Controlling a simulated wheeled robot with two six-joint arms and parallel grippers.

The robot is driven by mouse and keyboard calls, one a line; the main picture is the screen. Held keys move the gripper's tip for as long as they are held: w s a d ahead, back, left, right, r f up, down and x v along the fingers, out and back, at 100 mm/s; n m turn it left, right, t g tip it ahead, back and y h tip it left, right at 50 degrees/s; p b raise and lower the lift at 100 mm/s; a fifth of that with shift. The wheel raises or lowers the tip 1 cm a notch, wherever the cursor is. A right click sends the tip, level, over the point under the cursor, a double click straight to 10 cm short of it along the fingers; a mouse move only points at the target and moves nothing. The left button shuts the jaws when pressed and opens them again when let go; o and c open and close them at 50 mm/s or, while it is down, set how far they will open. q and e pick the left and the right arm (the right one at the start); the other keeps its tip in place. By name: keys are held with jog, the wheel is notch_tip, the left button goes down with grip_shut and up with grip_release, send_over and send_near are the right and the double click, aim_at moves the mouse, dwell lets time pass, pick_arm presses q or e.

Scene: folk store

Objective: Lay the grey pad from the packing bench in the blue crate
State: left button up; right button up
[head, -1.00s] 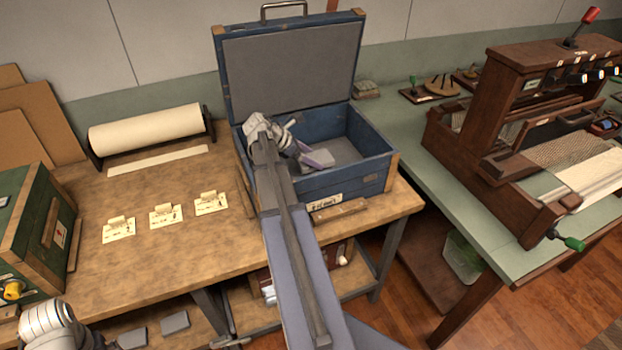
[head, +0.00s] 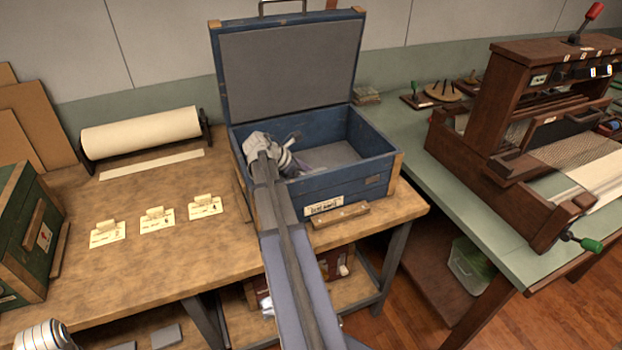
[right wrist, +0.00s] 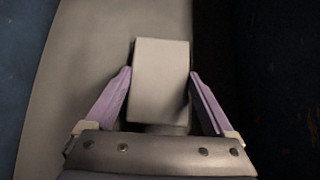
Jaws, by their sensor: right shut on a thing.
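The blue crate (head: 345,184) stands open on the packing bench (head: 150,250), its grey-lined lid (head: 290,65) raised at the back. My right arm reaches over its front wall, and the right gripper is down inside the left part of the crate. In the right wrist view the purple fingers of my right gripper (right wrist: 160,75) are shut on the grey pad (right wrist: 161,95), a small light-grey block, with the crate's grey floor below. In the head view the front wall and my wrist hide most of the pad. Only a white wrist part of my left arm shows at lower left.
A green crate (head: 25,240) is at the bench's left. Several paper cards (head: 157,220) and a paper roll (head: 140,132) lie left of the blue crate. A wooden loom (head: 500,150) stands on the table at right. The crate's right half is clear.

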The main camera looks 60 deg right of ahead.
jog(key=shift+f, duration=0.2)
jog(key=o, duration=1)
jog(key=shift+r, duration=0.1)
jog(key=shift+r, duration=0.1)
jog(key=shift+a+r+p, duration=0.1)
jog(key=shift+r+p, duration=0.2)
jog(key=p+v, duration=0.8)
jog(key=v, duration=0.3)
jog(key=shift+w+a, duration=0.2)
